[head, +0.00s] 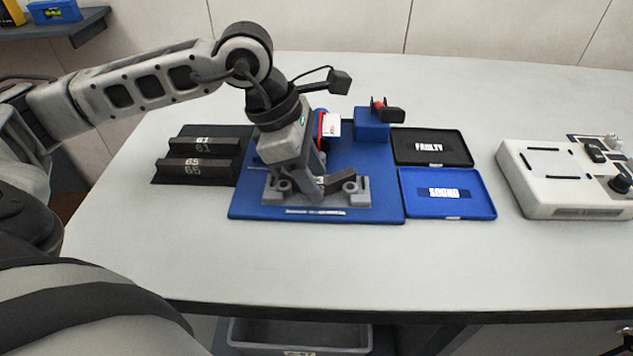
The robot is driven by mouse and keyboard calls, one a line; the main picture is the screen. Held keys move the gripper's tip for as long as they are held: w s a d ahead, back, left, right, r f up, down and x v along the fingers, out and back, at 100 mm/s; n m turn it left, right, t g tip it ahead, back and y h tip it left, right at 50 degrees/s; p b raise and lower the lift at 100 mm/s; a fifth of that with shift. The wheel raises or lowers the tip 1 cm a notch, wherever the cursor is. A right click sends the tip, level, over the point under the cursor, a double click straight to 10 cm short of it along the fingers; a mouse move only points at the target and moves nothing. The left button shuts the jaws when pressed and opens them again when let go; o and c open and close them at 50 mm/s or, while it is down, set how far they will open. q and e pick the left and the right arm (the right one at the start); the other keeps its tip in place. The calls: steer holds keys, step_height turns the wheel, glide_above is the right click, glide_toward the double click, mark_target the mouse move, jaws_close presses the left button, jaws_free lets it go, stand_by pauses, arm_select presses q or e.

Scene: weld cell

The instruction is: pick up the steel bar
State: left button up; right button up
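A short dark steel bar (347,181) with a small white mark lies in a grey fixture (360,197) on the blue mat. My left gripper (312,186) points down over the fixture, with its fingertips at the bar's left part. The gripper and its fingers hide that part of the bar. I cannot tell whether the fingers are closed on it or only beside it. The bar looks low in the fixture. My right gripper is not in view.
Two dark blocks (203,170) marked 61 and 65 stand left of the blue mat (240,208). A blue block (371,126) stands behind. Trays marked FAULTY (402,158) and SOUND (481,181) lie right, then a white device (538,200). The table front is clear.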

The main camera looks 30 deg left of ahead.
arm_select(q)
jaws_close()
steer(key=shift+r, duration=0.15)
